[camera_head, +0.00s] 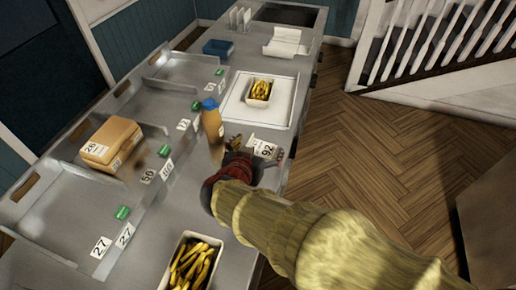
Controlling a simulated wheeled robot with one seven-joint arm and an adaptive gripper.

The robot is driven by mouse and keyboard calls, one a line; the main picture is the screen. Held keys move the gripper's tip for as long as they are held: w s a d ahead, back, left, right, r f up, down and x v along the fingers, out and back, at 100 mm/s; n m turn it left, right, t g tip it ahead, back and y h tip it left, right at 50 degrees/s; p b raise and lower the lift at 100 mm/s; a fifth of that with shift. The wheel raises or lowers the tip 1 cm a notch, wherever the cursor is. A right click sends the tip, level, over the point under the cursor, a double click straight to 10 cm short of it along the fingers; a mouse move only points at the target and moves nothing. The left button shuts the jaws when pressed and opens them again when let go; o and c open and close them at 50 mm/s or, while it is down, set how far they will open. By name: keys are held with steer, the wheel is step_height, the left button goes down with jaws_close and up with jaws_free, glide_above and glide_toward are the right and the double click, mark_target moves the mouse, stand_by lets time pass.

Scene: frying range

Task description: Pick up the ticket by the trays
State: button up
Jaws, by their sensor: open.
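A white ticket (265,149) marked 92 lies on the steel counter at its right side, just below a white tray (283,122) that holds a box of fries (260,89). My gripper (267,156) is open around or just over the ticket, at the end of my arm reaching in from the lower right. My gripper hides part of the ticket; I cannot tell whether the fingers touch it.
A brown bottle with a blue cap (212,128) stands close left of my gripper. A brown box (110,144) sits in a left bay. Another fries box (194,264) is at the near edge. A blue container (217,47) and a white open box (287,42) are farther back.

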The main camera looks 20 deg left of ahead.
steer(key=shift+x, duration=0.85)
steer(key=shift+f, duration=0.1)
jaws_close()
stand_by(0.6)
